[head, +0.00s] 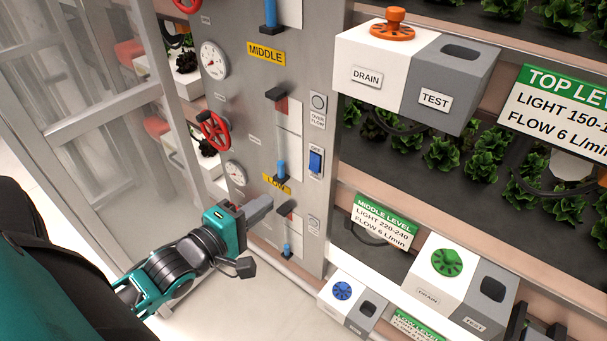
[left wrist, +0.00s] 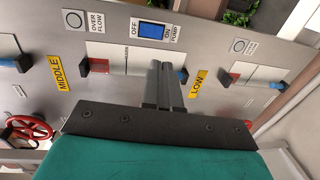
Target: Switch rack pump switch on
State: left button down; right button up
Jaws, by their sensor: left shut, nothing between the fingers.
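The pump switch (head: 316,161) is a blue rocker on a white plate, on the right side of the grey panel (head: 320,235). In the left wrist view the blue rocker (left wrist: 152,30) shows between an OFF label and an ON label with PUMP beside it. I cannot tell which side is pressed in. My left gripper (head: 268,200) is shut and empty. It is below and left of the switch in the head view, in front of the panel near the LOW label. Its fingers (left wrist: 163,66) point toward the switch in the wrist view, with a visible gap. My right gripper is not in view.
A white-and-grey DRAIN/TEST box (head: 350,50) juts out at upper right. Lettuce trays fill the right. A glass door frame (head: 95,115) stands at left.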

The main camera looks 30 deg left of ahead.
aim_at(312, 170)
pick_arm(q)
jog(key=w, duration=0.4)
jog(key=w+f, duration=0.1)
jog(key=w, duration=0.3)
jog(key=w+d+b, duration=0.1)
jog(key=w, duration=0.3)
jog(key=shift+w+f, duration=0.3)
jog(key=shift+w, duration=0.2)
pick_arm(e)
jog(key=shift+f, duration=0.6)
pick_arm(q)
jog(key=shift+w, duration=0.15)
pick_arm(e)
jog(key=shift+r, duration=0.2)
pick_arm(q)
jog(key=shift+f, duration=0.1)
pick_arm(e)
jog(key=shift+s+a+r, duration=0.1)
